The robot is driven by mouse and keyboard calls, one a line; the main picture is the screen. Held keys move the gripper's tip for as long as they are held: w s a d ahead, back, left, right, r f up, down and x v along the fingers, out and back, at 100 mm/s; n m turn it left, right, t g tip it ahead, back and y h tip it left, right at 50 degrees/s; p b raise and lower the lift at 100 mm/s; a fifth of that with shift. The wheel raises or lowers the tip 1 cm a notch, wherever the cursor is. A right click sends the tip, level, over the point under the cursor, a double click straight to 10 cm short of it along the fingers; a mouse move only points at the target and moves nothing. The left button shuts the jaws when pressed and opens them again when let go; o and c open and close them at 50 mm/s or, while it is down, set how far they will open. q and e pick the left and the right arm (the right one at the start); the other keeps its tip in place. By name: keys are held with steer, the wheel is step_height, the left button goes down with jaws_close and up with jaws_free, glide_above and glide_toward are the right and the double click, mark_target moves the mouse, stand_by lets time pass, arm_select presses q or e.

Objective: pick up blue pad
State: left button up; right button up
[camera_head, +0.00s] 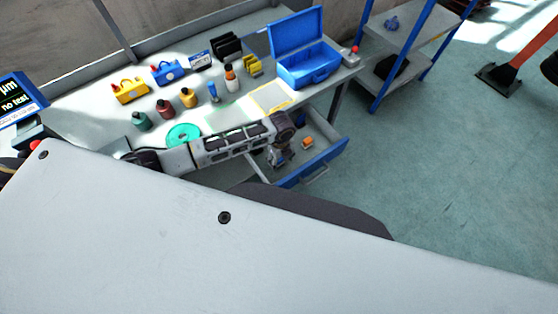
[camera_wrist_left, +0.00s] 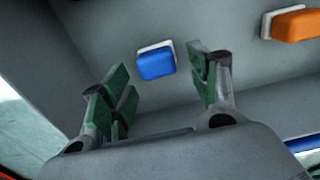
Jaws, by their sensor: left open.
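The blue pad (camera_wrist_left: 156,63) has a white base and lies on the grey drawer floor in the left wrist view. In that view my left gripper (camera_wrist_left: 160,82) is open, with its green-padded fingers spread to either side of the pad and nothing between them. In the head view my left gripper (camera_head: 279,156) points down into the open drawer (camera_head: 325,160) under the bench. I cannot make out the blue pad there; the gripper and arm cover part of the drawer. My right gripper is not in view.
An orange pad (camera_wrist_left: 297,23) lies to the right in the same drawer, near the drawer walls. The workbench (camera_head: 215,115) above holds bottles, a teal ring (camera_head: 183,134) and an open blue toolbox (camera_head: 308,75). A shelf rack (camera_head: 400,62) stands at the right.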

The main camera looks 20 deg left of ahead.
arm_select(q)
steer(key=shift+f, duration=0.7)
steer(key=c, duration=1)
